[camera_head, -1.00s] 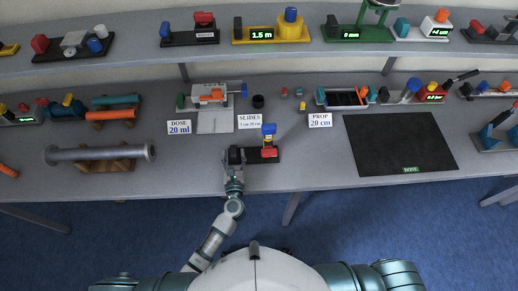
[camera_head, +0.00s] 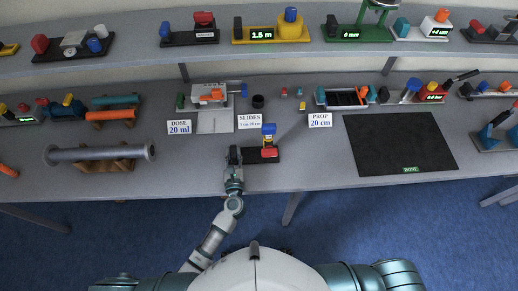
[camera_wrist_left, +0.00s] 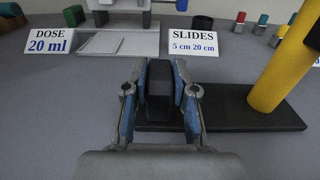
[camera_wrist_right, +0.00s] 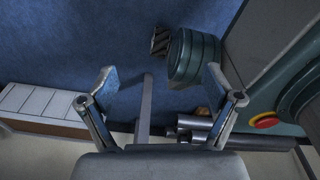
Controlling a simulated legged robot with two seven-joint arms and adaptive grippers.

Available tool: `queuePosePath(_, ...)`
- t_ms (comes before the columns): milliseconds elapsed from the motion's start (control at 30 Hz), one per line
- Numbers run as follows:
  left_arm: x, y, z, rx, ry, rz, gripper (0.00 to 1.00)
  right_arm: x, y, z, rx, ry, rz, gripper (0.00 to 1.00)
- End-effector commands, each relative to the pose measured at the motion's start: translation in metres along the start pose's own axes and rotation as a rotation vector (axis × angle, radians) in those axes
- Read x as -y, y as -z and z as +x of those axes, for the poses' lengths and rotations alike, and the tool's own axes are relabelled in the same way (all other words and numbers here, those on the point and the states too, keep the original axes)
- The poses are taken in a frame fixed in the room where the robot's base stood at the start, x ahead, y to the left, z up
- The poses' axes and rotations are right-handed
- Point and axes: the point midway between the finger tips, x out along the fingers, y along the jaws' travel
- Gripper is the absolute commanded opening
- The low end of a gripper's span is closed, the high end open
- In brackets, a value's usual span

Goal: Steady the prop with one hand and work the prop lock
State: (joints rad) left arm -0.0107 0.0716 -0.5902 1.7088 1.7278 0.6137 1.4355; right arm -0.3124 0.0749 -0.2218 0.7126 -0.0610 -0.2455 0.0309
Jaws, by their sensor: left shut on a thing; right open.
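The prop has a dark flat base (camera_head: 272,160), a yellow column with a blue top (camera_head: 268,130), and a red part (camera_head: 269,153) low on the column. In the left wrist view the yellow column (camera_wrist_left: 278,80) rises from the right of the base (camera_wrist_left: 260,120). My left gripper (camera_head: 235,155) is at the base's left end. In the left wrist view its blue-padded fingers (camera_wrist_left: 160,85) are shut on an upright black block (camera_wrist_left: 160,108). The red part is out of the left wrist view. My right gripper (camera_wrist_right: 160,82) is open and empty, away from the table.
Cards reading PROP 20 cm (camera_head: 320,121), SLIDES (camera_head: 249,121) and DOSE 20 ml (camera_head: 179,127) stand behind the prop. A black mat (camera_head: 400,145) lies to the right. A grey pipe on a wooden cradle (camera_head: 98,154) lies left. Bare table surrounds the prop's front and right.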

Motion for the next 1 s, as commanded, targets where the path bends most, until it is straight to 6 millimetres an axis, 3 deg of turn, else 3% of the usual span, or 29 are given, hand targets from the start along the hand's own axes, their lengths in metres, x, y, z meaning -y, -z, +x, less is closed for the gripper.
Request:
queuePosePath(267,0.000,0.000,0.000,0.000,0.001,0.000,0.00,0.041,0.129,-0.043,-0.232,-0.021,-0.136,0.90)
queuePosePath(467,0.000,0.000,0.000,0.000,0.001,0.000,0.00,0.067,0.217,-0.103,-0.414,-0.066,-0.192,0.90)
queuePosePath(700,0.000,0.000,0.000,0.000,0.000,0.000,0.00,0.088,0.303,-0.201,-0.641,-0.138,-0.198,0.90)
queuePosePath(1000,0.000,0.000,0.000,0.000,0.000,0.000,0.00,0.088,0.373,-0.349,-0.917,-0.241,-0.103,0.90)
